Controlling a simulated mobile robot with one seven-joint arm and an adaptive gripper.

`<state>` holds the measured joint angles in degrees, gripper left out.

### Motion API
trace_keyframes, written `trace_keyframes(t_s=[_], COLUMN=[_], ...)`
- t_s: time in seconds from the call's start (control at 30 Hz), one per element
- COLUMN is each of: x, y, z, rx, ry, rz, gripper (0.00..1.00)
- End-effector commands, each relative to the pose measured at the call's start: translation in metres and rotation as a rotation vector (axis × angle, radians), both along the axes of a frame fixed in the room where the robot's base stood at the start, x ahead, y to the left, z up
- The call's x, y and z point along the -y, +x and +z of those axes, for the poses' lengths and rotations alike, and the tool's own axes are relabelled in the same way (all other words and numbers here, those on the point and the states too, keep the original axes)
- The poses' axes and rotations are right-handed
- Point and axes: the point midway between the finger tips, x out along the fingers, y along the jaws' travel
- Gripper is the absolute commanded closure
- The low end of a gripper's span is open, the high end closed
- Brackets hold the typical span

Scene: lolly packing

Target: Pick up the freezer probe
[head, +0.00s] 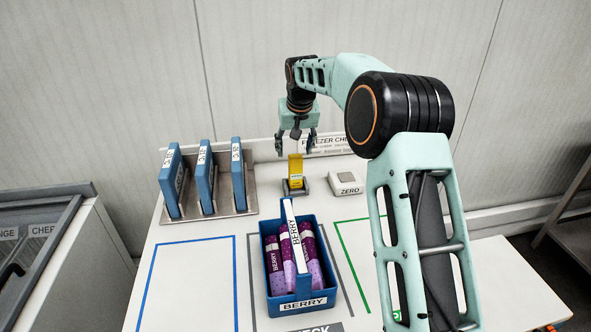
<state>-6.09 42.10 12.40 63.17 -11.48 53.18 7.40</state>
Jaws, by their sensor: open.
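The freezer probe appears to be the small yellow upright device (296,167), standing in a dark grey holder (295,186) near the back of the white table. My gripper (296,149) points down at the back of the table, with its fingers spread apart. In the head view it shows just above the yellow device, one finger to each side of its top. I cannot tell from this single view how far apart in depth they are. Nothing shows between the fingers apart from the device's top edge region.
A blue BERRY crate (304,302) with several purple lollies stands in front. A small ZERO block (345,184) sits right of the holder. Blue panels stand in a metal rack (249,184) at left. A FREEZER CHECK sign (335,143) is behind. The blue-outlined area is clear.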

Motion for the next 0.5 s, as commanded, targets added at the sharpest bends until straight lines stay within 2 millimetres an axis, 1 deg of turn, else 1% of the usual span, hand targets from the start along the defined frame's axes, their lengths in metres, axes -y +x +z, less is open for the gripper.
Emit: trace_keyframes(t_s=[0.03,0.2,0.5], x=[-0.002,-0.003,-0.001], y=[0.001,0.012,0.021], z=[-0.009,-0.034,-0.058], rx=[-0.007,-0.005,-0.004], ry=[-0.001,-0.001,0.0], rz=[0.002,0.002,0.001], gripper=[0.48,0.48,0.48])
